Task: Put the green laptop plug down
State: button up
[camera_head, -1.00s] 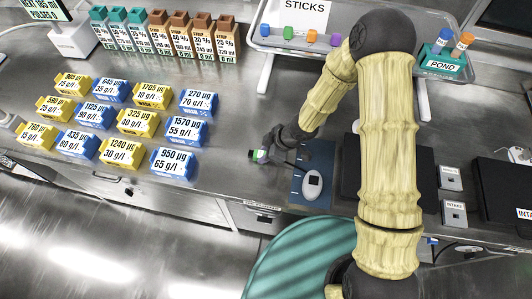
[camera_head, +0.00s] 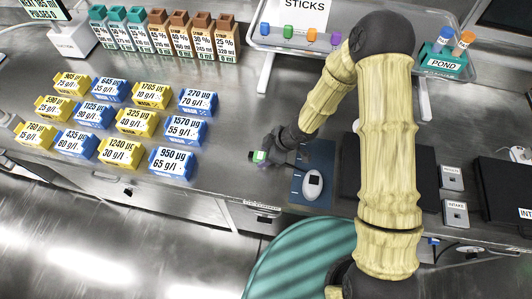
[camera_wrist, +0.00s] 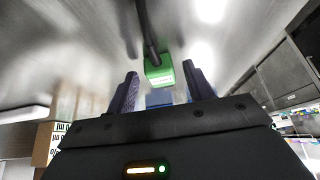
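The green laptop plug (camera_wrist: 159,73) shows in the wrist view just beyond and between my fingertips, with a dark cable running up from it. My gripper (camera_wrist: 160,86) has its two fingers apart, with a visible gap on each side of the plug. In the head view my gripper (camera_head: 264,158) is low over the front part of the steel bench (camera_head: 228,150), left of the blue mat. The plug (camera_head: 259,156) is a small green spot with a pale label at its tip. Whether the plug rests on the bench is hard to tell.
Yellow and blue labelled boxes (camera_head: 172,162) stand in rows to the left. A white oval device (camera_head: 312,185) lies on the blue mat (camera_head: 318,155) to the right. The bench's front edge is close below my gripper. Bare bench lies behind it.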

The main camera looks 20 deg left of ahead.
jog(key=shift+d+r+p, duration=0.1)
jog(key=shift+r+p, duration=0.5)
jog(key=shift+r, duration=0.3)
jog(key=p+v, duration=0.5)
jog(key=v, duration=0.6)
jog(key=shift+p, duration=0.3)
jog(key=shift+w+d+r, duration=0.1)
jog(key=shift+r, duration=0.05)
